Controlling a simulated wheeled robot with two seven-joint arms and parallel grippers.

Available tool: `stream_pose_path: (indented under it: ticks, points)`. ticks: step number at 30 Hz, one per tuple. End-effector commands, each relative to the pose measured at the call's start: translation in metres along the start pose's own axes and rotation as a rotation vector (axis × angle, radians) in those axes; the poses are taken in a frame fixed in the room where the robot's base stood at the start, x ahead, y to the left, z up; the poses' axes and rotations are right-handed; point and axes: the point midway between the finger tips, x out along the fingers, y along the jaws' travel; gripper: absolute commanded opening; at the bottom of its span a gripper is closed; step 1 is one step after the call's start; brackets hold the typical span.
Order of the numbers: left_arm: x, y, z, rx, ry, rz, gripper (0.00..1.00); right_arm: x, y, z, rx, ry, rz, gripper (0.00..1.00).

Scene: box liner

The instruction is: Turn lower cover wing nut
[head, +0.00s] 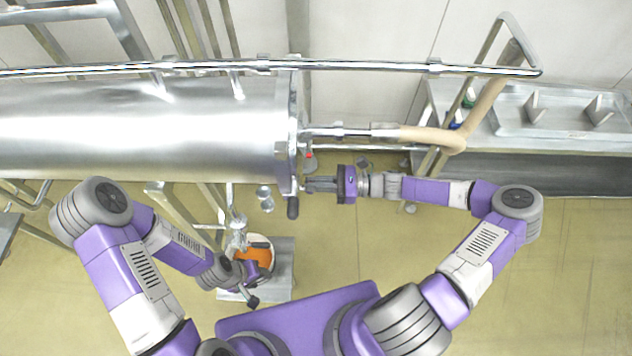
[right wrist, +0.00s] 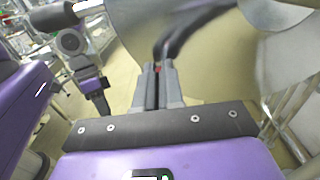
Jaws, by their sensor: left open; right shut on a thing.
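The large steel cylinder (head: 140,125) lies across the upper left of the head view, with its end cover (head: 295,120) at its right end. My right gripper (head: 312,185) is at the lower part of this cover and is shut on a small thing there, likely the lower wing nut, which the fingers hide. In the right wrist view the fingers of my right gripper (right wrist: 158,85) are close together, with a dark curved handle (right wrist: 195,30) just beyond the tips. My left gripper (head: 257,275) is open and low, below the cylinder, away from the cover.
A hose (head: 430,136) joins a pipe at the cover's middle. A steel rail (head: 370,68) runs above the cylinder. An orange thing (head: 256,256) is by my left gripper. A metal bench (head: 555,135) stands at the right. The floor below right is clear.

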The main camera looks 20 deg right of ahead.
Motion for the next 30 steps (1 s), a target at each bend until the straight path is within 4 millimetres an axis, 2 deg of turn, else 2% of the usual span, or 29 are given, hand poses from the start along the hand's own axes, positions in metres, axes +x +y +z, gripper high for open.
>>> stream_pose_path:
  ticks: [11, 30]
  points:
    - [-0.007, 0.003, 0.000, 0.000, 0.000, 0.000, 0.46, 0.000, 0.005, 0.001, -0.215, -0.001, 0.000, 0.00]
    - [-0.011, 0.004, 0.001, 0.000, 0.000, 0.000, 0.46, 0.000, 0.017, -0.008, -0.821, -0.002, -0.002, 0.00]
